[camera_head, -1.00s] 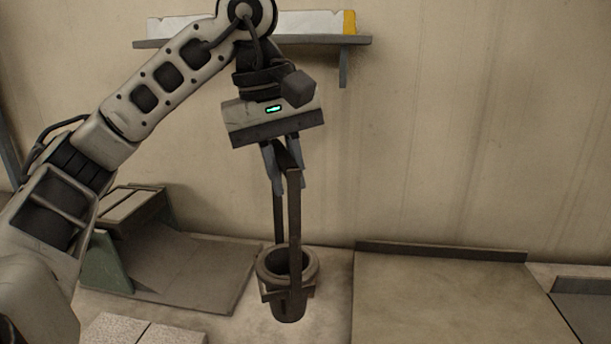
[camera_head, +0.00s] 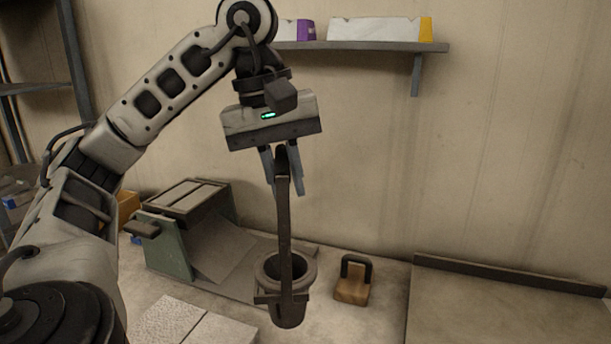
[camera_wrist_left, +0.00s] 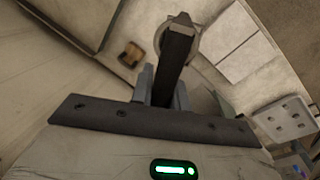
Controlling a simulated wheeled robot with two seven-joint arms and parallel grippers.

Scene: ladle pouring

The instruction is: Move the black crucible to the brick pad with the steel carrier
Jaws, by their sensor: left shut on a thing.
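My left gripper (camera_head: 283,172) is shut on the top of the steel carrier (camera_head: 284,215), a dark bail with long straps and a ring at its lower end. The black crucible (camera_head: 287,314) sits upright in that ring and hangs with it, its dark mouth facing up. In the left wrist view the carrier (camera_wrist_left: 175,50) points away between the fingers, and part of the crucible's rim (camera_wrist_left: 193,45) shows beside it. The pale brick pad (camera_head: 172,322) lies at the lower left of the head view, left of the crucible. It also shows in the left wrist view (camera_wrist_left: 232,40). My right gripper is out of view.
A wooden block with a black handle (camera_head: 353,283) stands right of the crucible. A green-sided stand with a sloping plate (camera_head: 170,248) is behind left. A raised-edge board (camera_head: 500,310) lies at right. A wall shelf (camera_head: 380,47) holds boxes.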

